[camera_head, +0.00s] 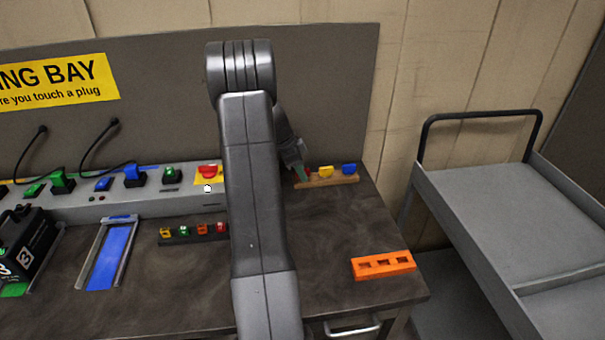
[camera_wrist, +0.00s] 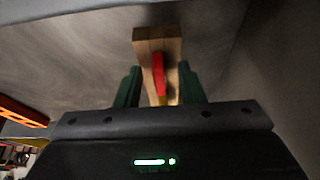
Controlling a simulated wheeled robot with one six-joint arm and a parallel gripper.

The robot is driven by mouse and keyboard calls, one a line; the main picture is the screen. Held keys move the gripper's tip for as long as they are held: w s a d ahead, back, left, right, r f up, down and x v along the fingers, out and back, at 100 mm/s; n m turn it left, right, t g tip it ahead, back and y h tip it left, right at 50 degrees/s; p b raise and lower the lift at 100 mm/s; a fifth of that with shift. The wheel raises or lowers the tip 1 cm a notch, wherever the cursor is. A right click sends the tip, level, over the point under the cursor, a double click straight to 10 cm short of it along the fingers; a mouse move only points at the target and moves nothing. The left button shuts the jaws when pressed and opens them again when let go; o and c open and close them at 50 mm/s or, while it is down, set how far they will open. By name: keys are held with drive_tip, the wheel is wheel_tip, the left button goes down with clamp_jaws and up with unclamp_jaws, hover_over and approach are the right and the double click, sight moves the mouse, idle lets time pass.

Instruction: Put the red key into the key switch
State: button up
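The red key (camera_head: 308,171) stands at the left end of the wooden rack (camera_head: 330,182) on the bench, beside a yellow and a blue key. In the wrist view the red key (camera_wrist: 158,72) shows in line with the gap between my fingers, with the rack (camera_wrist: 143,47) beyond and below it. My gripper (camera_wrist: 159,88) is open, one green finger on each side of the key, with space between. In the head view my gripper (camera_head: 301,172) is at the rack's left end. I cannot make out the key switch for certain; my arm hides part of the grey panel.
A red knob on a yellow plate (camera_head: 208,172) sits on the grey panel (camera_head: 130,205). A dark strip of small coloured pieces (camera_head: 192,236) lies before it. An orange slotted block (camera_head: 383,265) is at the bench's right front. A grey cart (camera_head: 500,210) stands right.

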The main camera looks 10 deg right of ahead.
clamp_jaws()
drive_tip(key=shift+r, duration=0.15)
